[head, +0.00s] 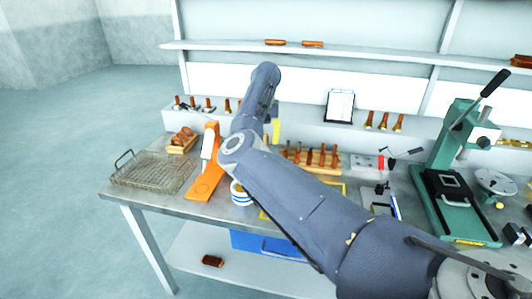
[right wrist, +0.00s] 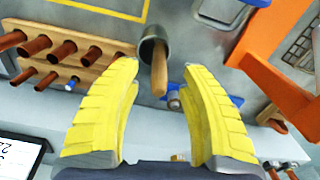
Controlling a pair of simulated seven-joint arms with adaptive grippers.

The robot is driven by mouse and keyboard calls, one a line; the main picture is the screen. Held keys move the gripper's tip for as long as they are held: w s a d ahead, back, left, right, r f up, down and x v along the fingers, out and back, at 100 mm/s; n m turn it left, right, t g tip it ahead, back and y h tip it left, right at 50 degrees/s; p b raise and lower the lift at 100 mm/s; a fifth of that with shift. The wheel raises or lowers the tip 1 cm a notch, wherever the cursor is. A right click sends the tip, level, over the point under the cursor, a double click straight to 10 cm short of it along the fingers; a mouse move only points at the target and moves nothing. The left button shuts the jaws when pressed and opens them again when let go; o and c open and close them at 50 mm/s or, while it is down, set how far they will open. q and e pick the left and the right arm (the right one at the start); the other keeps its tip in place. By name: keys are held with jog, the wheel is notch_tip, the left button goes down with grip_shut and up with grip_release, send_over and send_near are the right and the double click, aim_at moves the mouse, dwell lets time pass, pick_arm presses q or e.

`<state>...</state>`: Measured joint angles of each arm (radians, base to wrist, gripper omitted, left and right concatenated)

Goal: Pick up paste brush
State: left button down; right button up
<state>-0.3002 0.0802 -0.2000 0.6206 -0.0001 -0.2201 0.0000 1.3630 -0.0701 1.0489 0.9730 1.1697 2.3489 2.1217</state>
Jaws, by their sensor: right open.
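My right gripper (right wrist: 160,108) is open, with its two yellow ribbed fingers apart and nothing held. In the head view only a bit of yellow finger (head: 276,131) shows beyond my arm. In the right wrist view a wooden handle (right wrist: 159,72) stands at a dark grey round cup or head (right wrist: 152,45), ahead of and between the fingertips, apart from them. It may be the paste brush; no bristles show. My arm hides this spot in the head view. My left gripper is not in view.
A wooden rack of handled tools (right wrist: 62,58) lies to the left in the wrist view, an orange stand (right wrist: 270,75) to the right. In the head view a striped cup (head: 240,194), a wire basket (head: 152,170) and a green press (head: 452,190) stand on the bench.

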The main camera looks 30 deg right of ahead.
jog(key=shift+s+f, duration=0.15)
jog(key=shift+f, duration=2.25)
grip_shut()
